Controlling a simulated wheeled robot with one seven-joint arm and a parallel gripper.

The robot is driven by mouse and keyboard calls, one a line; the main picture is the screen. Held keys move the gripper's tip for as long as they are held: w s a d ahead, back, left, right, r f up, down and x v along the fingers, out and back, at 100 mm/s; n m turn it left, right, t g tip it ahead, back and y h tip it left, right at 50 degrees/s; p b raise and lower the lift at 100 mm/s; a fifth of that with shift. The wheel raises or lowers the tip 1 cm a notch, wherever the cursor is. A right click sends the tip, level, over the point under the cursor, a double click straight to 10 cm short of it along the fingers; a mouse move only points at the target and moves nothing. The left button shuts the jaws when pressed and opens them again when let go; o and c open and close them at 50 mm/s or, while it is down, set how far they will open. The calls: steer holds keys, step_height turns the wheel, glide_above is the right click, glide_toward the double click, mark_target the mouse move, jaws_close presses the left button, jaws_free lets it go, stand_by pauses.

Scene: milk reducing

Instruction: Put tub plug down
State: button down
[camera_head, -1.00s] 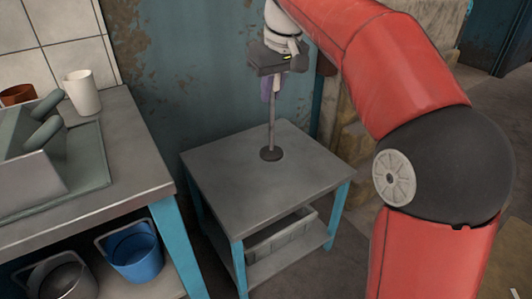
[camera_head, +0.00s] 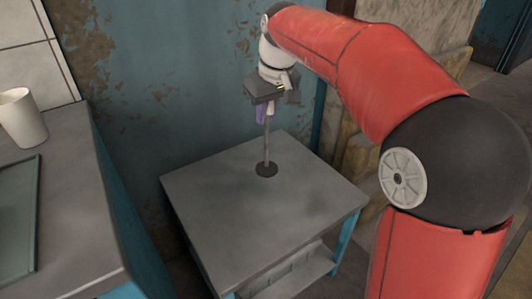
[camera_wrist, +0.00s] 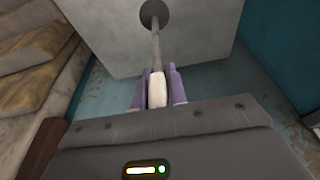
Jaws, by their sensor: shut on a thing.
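The tub plug (camera_head: 266,169) is a dark round disc on a long thin upright rod. In the head view it is at the middle of the small grey metal table (camera_head: 225,215), on or just above its top; I cannot tell which. My gripper (camera_head: 264,116) is above the table, pointing down, with purple fingers shut on the upper end of the rod. In the wrist view, a pale handle (camera_wrist: 157,92) sits between the fingers, and the rod runs from it to the dark disc (camera_wrist: 154,13). The fingers hide part of the handle.
A grey counter (camera_head: 75,215) with a white cup (camera_head: 22,118) stands at the left. A worn blue wall (camera_head: 170,90) rises behind the small table. The tabletop around the disc is clear. A lower shelf holds a grey tray (camera_head: 285,268).

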mark_target(268, 140)
step_height(268, 140, down, 10)
steer(key=shift+r+b, duration=0.1)
steer(key=shift+b, duration=0.5)
steer(key=c, duration=1.9)
jaws_free()
steer(key=shift+f, duration=0.25)
steer(key=o, duration=0.5)
steer(key=shift+r, duration=0.1)
